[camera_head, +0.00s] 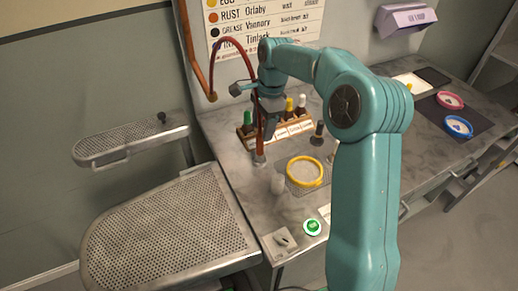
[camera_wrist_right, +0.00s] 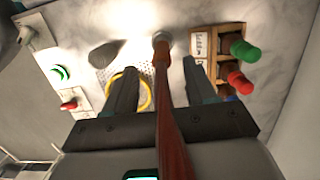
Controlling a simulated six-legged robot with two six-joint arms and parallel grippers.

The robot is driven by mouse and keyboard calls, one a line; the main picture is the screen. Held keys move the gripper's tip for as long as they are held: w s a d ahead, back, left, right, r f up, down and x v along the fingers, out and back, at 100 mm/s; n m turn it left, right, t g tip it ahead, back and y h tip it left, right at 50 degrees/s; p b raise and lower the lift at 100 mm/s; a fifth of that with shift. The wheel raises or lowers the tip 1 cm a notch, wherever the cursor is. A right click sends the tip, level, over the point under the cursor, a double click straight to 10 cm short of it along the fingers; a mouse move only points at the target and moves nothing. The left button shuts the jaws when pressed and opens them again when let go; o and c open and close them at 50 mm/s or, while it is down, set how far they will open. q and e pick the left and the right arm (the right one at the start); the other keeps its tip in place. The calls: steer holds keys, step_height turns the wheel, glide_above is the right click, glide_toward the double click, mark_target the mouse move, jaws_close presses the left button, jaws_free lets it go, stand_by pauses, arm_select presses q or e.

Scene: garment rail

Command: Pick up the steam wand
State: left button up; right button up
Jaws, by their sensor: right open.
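The steam wand (camera_head: 260,135) is a reddish-brown tube that stands upright on the worktop, with a grey metal foot or nozzle (camera_head: 259,158) at its lower end. A dark red hose (camera_head: 222,52) arcs from it to the wall pipe. In the right wrist view the wand (camera_wrist_right: 167,110) runs up the middle, across the gripper body. My right gripper (camera_head: 268,125) points down beside the wand. Its fingers (camera_wrist_right: 162,85) are open, one on each side of the wand in the wrist view. I cannot tell whether the wand is fully between them. My left gripper is out of view.
A wooden rack (camera_head: 285,130) of capped bottles stands close behind the gripper. A green button (camera_head: 312,227) is at the front edge. Perforated ironing boards (camera_head: 170,230) stand left.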

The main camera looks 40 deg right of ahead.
mark_target(259, 145)
steer(key=f, duration=0.4)
steer(key=a+f+p, duration=0.1)
steer(key=f, duration=0.2)
steer(key=shift+w, duration=0.15)
steer(key=shift+w+d+f, duration=0.1)
steer(key=shift+w+f, duration=0.05)
steer(key=shift+f, duration=0.35)
steer(key=shift+r, duration=0.15)
steer(key=c, duration=0.3)
jaws_close()
